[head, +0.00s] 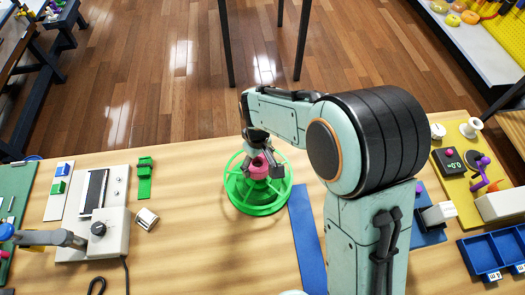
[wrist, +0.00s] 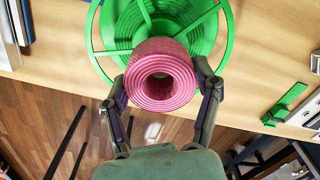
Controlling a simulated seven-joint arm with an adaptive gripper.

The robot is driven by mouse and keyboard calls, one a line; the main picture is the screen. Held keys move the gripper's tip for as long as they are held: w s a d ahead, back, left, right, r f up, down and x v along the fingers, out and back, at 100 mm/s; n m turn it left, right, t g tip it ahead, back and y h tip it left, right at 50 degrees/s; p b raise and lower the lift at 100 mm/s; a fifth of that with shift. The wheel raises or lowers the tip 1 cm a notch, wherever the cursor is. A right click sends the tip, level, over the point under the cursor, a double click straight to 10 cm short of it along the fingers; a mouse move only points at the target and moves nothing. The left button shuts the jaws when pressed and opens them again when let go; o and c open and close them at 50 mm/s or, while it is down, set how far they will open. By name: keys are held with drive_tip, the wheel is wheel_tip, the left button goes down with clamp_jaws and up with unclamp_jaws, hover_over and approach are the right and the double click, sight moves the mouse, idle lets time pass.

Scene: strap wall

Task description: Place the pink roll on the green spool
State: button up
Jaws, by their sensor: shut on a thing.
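The pink roll (wrist: 160,76) is a ring of wound strap with a round hole in its middle. It also shows in the head view (head: 259,168), partly hidden by my gripper. My gripper (head: 263,170) is shut on the roll, one finger on each side in the wrist view (wrist: 160,88). The green spool (head: 244,207) stands on the wooden table, with a wide spoked rim and a stepped centre.
A blue strip (head: 307,240) lies right of the spool. A small white-and-brown block (head: 146,218) and a green bracket (head: 145,178) lie to the left, beside a grey machine (head: 95,220). Blue trays (head: 494,255) stand at the right. The table's far edge is close behind the spool.

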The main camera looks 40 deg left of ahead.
sight(258, 162)
drive_tip(key=shift+f, duration=0.25)
drive_tip(key=o, duration=1.2)
drive_tip(key=shift+f, duration=0.1)
wheel_tip(258, 162, up, 12)
drive_tip(key=w+d+r+m, duration=0.1)
drive_tip(key=d+r+m, duration=0.15)
drive_tip(key=d, duration=0.55)
drive_tip(key=d+r+m, duration=0.2)
drive_tip(key=d+m, duration=0.1)
drive_tip(key=d, duration=0.5)
drive_tip(key=s+d+m, duration=0.3)
drive_tip(key=d, duration=0.1)
drive_tip(key=s+d+f+m, duration=0.1)
drive_tip(key=s+d+m, duration=0.2)
drive_tip(key=s+d, duration=0.1)
drive_tip(key=s+d+m, duration=0.3)
drive_tip(key=s+d, duration=0.1)
drive_tip(key=d, duration=0.1)
drive_tip(key=shift+d+f+y, duration=0.2)
drive_tip(key=shift+d+y, duration=0.15)
drive_tip(key=shift+y, duration=0.05)
